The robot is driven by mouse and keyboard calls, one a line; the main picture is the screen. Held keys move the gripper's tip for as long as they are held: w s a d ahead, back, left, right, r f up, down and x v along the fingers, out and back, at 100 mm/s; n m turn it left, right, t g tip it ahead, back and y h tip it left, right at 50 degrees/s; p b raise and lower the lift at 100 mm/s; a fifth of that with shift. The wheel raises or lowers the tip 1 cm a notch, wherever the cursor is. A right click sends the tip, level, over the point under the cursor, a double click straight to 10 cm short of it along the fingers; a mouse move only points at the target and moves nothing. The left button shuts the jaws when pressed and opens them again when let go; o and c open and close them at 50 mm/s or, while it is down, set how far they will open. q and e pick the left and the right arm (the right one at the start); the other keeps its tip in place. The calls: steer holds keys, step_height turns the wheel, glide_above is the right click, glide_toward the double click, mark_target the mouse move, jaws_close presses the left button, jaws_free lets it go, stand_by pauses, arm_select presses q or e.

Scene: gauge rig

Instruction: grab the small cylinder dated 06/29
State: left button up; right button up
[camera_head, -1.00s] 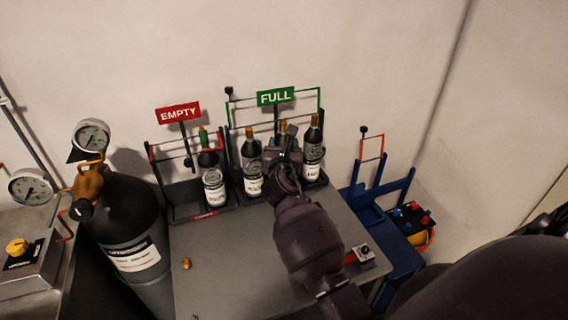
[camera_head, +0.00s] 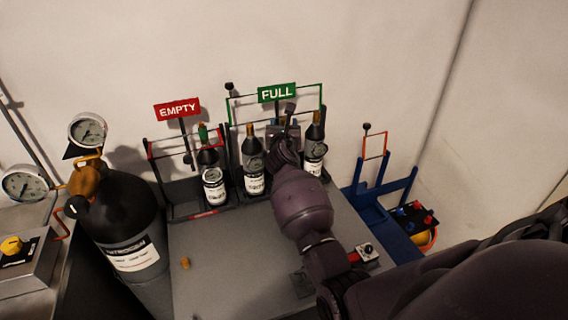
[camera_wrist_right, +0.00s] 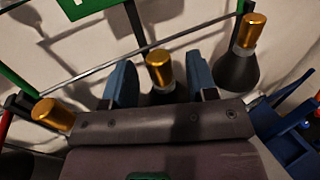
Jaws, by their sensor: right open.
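Three small dark cylinders with gold caps stand in the rack under the green FULL sign: a left one (camera_head: 253,172), a middle one (camera_wrist_right: 159,66) and a right one (camera_head: 315,152). A fourth small cylinder (camera_head: 212,178), with a green top, stands under the red EMPTY sign. Date print on the labels is too small to read. My right gripper (camera_head: 285,132) is open at the FULL rack, covering most of the middle cylinder in the head view. In the right wrist view its blue fingers (camera_wrist_right: 162,80) are on either side of the middle cylinder's top, with gaps visible. My left gripper is not seen.
The FULL rack's green rail (camera_head: 236,108) rises behind the cylinders. A large dark cylinder (camera_head: 128,225) with gauges stands left. A small brass piece (camera_head: 185,263) lies on the grey table (camera_head: 225,275). A blue stand (camera_head: 385,225) is at the right. The front table is mostly clear.

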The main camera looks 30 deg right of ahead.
steer(key=shift+w+d, duration=0.35)
steer(key=shift+w, duration=0.05)
jaws_close()
stand_by(1.1)
steer(key=shift+r, duration=0.2)
